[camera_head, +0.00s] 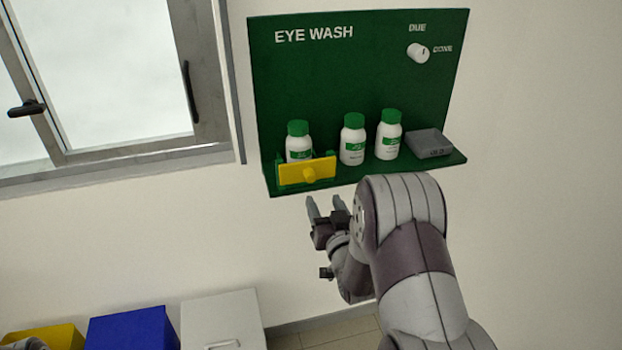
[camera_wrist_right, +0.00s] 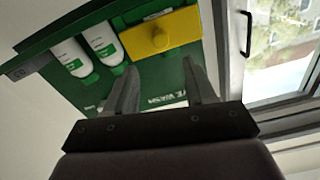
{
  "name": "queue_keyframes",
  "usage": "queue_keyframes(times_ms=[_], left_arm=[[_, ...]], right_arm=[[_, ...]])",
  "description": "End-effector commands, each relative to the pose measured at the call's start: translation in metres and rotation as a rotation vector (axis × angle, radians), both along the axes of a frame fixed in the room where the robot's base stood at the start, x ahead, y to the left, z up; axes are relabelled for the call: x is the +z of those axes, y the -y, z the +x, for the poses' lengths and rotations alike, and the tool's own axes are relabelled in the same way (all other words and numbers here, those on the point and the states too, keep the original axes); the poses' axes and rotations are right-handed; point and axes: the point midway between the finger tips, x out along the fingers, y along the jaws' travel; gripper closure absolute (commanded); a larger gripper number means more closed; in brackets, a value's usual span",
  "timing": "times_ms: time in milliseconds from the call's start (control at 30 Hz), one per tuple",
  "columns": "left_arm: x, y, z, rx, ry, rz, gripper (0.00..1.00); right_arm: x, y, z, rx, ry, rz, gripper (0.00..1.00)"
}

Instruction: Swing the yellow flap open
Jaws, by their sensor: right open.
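The yellow flap (camera_head: 306,172) is upright across the front of the left bottle (camera_head: 298,141) on the green eye wash shelf (camera_head: 350,182). A round yellow knob sticks out from its middle. The flap also shows in the right wrist view (camera_wrist_right: 160,36), beyond the fingertips. My right gripper (camera_head: 327,203) is just below the shelf edge, under and slightly right of the flap, apart from it. Its two fingers are open and empty, and they also show in the right wrist view (camera_wrist_right: 161,80). My left gripper is not in view.
Two more white bottles (camera_head: 352,140) (camera_head: 388,135) and a grey box (camera_head: 428,143) stand to the right on the shelf. A white dial (camera_head: 418,52) is on the green backboard. A window (camera_head: 110,70) is at left. Coloured bins (camera_head: 132,330) stand below.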

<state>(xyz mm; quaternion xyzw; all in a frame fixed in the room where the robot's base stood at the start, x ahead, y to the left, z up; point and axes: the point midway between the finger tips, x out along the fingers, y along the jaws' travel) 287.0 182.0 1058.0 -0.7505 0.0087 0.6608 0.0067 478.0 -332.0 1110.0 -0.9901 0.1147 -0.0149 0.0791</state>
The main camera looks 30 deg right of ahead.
Motion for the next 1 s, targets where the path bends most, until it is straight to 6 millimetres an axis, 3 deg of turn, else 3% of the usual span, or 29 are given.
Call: queue_keyframes(times_ms=[100, 300, 467, 700, 733, 900, 1000], left_arm=[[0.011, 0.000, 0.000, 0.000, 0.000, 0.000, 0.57], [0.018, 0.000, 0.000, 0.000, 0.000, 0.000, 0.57], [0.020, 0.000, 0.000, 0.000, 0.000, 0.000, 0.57], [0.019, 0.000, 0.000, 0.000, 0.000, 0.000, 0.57], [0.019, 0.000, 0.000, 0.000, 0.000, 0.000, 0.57], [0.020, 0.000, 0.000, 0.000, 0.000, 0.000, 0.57], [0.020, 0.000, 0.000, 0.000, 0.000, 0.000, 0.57]], right_arm=[[0.003, 0.007, 0.031, 0.002, -0.001, 0.000, 0.45], [0.002, 0.016, 0.068, 0.000, -0.002, -0.001, 0.45], [0.001, 0.019, 0.080, 0.000, -0.003, 0.000, 0.45], [0.000, 0.019, 0.082, 0.000, -0.003, 0.000, 0.45], [0.000, 0.019, 0.081, 0.000, -0.003, 0.000, 0.48], [0.000, 0.019, 0.081, 0.000, -0.003, 0.000, 1.00], [0.000, 0.019, 0.081, 0.000, -0.002, -0.001, 1.00]])
